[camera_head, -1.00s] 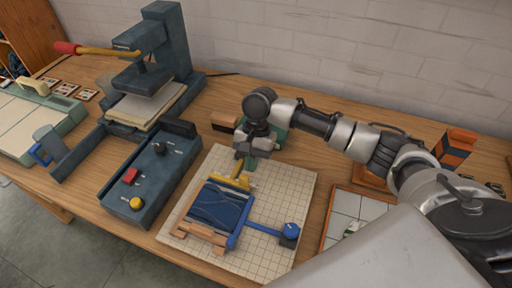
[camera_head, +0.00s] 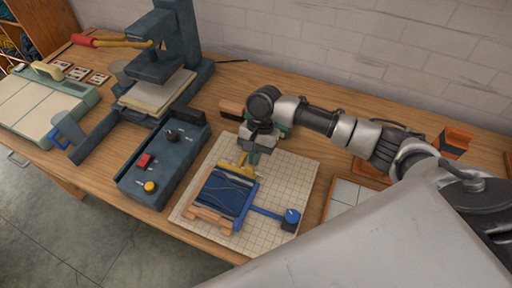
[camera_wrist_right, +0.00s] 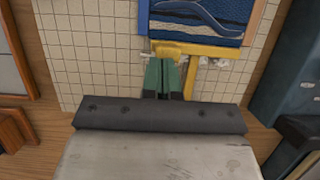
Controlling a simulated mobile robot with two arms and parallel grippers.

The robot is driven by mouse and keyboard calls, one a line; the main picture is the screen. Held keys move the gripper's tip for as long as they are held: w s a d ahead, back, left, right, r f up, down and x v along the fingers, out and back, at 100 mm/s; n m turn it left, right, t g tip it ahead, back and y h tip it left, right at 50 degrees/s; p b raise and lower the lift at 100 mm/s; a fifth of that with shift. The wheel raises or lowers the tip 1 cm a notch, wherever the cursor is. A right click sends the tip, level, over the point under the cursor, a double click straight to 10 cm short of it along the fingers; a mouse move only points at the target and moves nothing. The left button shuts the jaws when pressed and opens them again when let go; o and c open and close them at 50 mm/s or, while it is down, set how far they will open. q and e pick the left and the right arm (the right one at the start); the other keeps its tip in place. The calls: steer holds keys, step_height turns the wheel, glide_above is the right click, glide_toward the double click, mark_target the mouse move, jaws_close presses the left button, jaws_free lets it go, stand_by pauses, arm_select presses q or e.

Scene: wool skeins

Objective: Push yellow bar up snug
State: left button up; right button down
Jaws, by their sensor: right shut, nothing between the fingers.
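The yellow bar (camera_head: 238,171) lies along the far edge of a dark blue woven piece (camera_head: 224,194) on a gridded board (camera_head: 286,178). In the right wrist view the yellow bar (camera_wrist_right: 212,51) runs beside the blue piece (camera_wrist_right: 195,20), with a yellow stem pointing back toward my wrist. Any small gap between them is hard to tell. My right gripper (camera_head: 250,158) is shut and empty, its green fingers pointing down at the bar's far side. In the wrist view its tips (camera_wrist_right: 163,66) are at the bar's yellow block, seemingly touching. My left gripper is out of view.
A blue arm with a knob (camera_head: 291,216) sticks out right of the woven piece, and wooden blocks (camera_head: 210,219) sit at its near side. A dark control box (camera_head: 163,165) and a press (camera_head: 160,75) stand left. A tiled tray (camera_head: 347,192) lies right.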

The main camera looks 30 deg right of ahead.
steer(key=shift+s+a+f, duration=0.1)
steer(key=shift+s+f, duration=0.1)
steer(key=shift+s, duration=0.05)
steer(key=shift+r, duration=0.1)
steer(key=v, duration=1.1)
steer(key=shift+w+b, duration=0.2)
steer(key=shift+b, duration=0.25)
